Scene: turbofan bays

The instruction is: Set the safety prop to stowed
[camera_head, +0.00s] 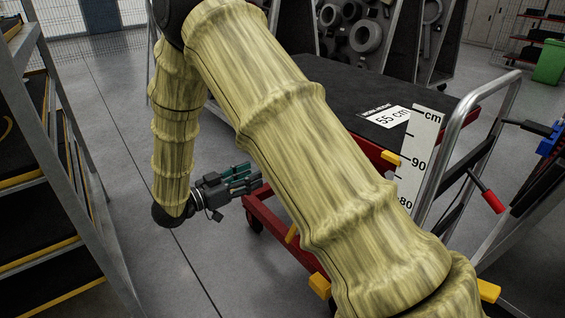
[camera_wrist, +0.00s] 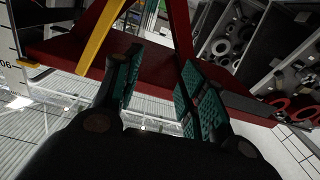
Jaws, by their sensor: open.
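My gripper (camera_head: 254,179) is open and empty, beside the red frame of the lift cart (camera_head: 275,226) in the head view. In the wrist view my gripper (camera_wrist: 160,72) has its two teal-padded fingers apart, pointing at the cart's red frame (camera_wrist: 68,55). A yellow bar (camera_wrist: 100,36), which looks like the safety prop, slants across that frame, to the left of the fingers and not between them. In the head view a short yellow piece (camera_head: 292,233) shows beside my arm, which hides most of the cart's side. I cannot tell whether it is the same bar.
The cart's black top (camera_head: 345,92) carries a "55 cm" label, with a height scale (camera_head: 417,160) beside it. A red-gripped lever (camera_head: 493,202) and metal handle (camera_head: 512,85) stand at right. A shelf rack (camera_head: 55,150) stands at left. Floor between rack and cart is clear.

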